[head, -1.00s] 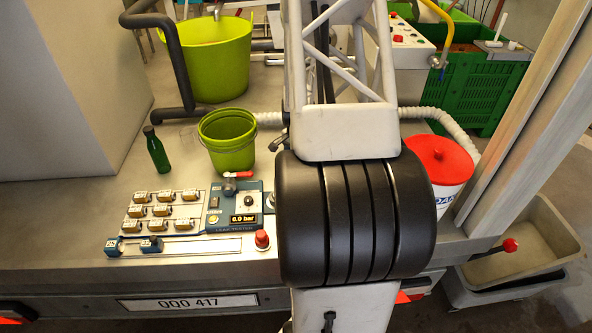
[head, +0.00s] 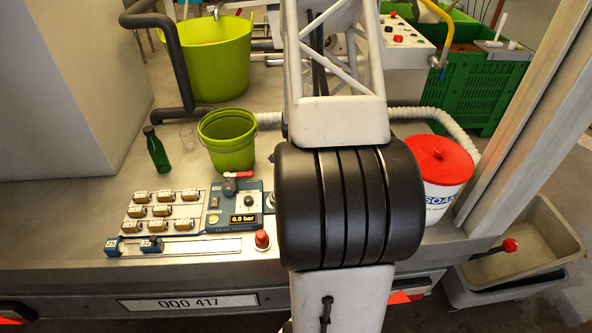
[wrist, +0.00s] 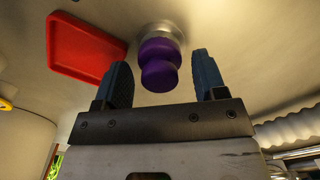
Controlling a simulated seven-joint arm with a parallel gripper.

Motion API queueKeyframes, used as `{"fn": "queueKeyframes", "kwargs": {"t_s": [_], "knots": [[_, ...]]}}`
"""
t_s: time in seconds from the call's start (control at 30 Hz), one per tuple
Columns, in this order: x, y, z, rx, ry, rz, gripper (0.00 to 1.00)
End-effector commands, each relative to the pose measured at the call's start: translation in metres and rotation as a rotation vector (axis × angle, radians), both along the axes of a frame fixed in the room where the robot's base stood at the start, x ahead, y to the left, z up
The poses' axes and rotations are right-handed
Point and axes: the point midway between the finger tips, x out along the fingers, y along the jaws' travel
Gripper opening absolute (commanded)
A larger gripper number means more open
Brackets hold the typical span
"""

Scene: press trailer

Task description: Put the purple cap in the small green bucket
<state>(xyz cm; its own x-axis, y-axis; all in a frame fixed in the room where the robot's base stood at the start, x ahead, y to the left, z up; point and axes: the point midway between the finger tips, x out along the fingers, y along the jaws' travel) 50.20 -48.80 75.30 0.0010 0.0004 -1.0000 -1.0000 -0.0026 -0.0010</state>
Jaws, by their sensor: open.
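The purple cap (wrist: 158,74) shows in the wrist view, with two rounded tiers on a silvery round piece. My gripper (wrist: 161,63) is open, its two dark blue fingers to the left and right of the cap in the picture. I see gaps on both sides; I cannot tell how far the cap reaches between the fingertips. In the head view my arm hides the gripper and the cap. The small green bucket (head: 228,140) stands upright on the bench, left of my arm, and looks empty.
A leak tester panel (head: 233,214) and a green bottle (head: 157,150) are near the bucket. A larger green tub (head: 205,62) stands behind. A red-lidded white tub (head: 440,175) is right of my arm. A red tray (wrist: 84,48) lies beside the cap.

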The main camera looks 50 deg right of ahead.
Motion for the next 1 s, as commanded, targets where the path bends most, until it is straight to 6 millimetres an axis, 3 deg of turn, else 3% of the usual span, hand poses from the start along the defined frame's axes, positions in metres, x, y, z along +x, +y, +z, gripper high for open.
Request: {"fn": "queueKeyframes", "kwargs": {"t_s": [0.17, 0.5, 0.57, 1.0], "knots": [[0.000, 0.000, 0.000, 0.000, 0.000, 0.000, 0.62], [0.000, 0.000, 0.000, 0.000, 0.000, 0.000, 0.10], [0.000, 0.000, 0.000, 0.000, 0.000, 0.000, 0.04], [0.000, 0.000, 0.010, 0.000, 0.000, 0.000, 0.04]]}}
